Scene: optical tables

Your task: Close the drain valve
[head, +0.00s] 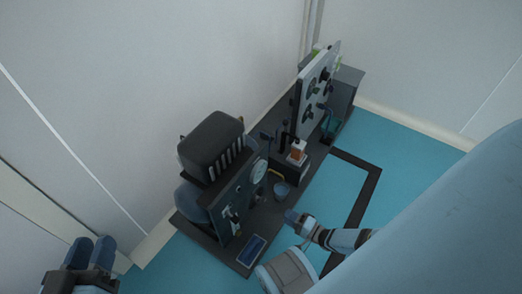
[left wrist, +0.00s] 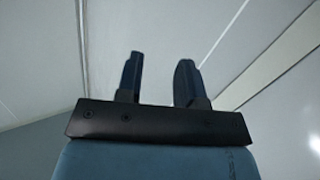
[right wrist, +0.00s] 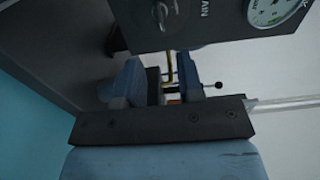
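In the right wrist view a dark panel (right wrist: 205,22) carries lettering ending in "AIN" and a white dial gauge (right wrist: 272,8). Below it, a brass-coloured pipe (right wrist: 169,68) shows in the gap between my fingers. A thin lever with a black knob (right wrist: 213,86) sticks out past the right-hand finger; its other end is hidden, so I cannot tell the valve's position. My right gripper (right wrist: 161,82) is open with nothing clearly held; in the head view it (head: 294,217) is to the right of the panel (head: 234,203). My left gripper (head: 90,253) is open and empty, far left.
The panel stands on a dark bench (head: 264,217) with a black ribbed box (head: 211,143) behind it. A blue tray (head: 251,249) lies at the bench's near end. A taller panel (head: 316,90) stands at the far end.

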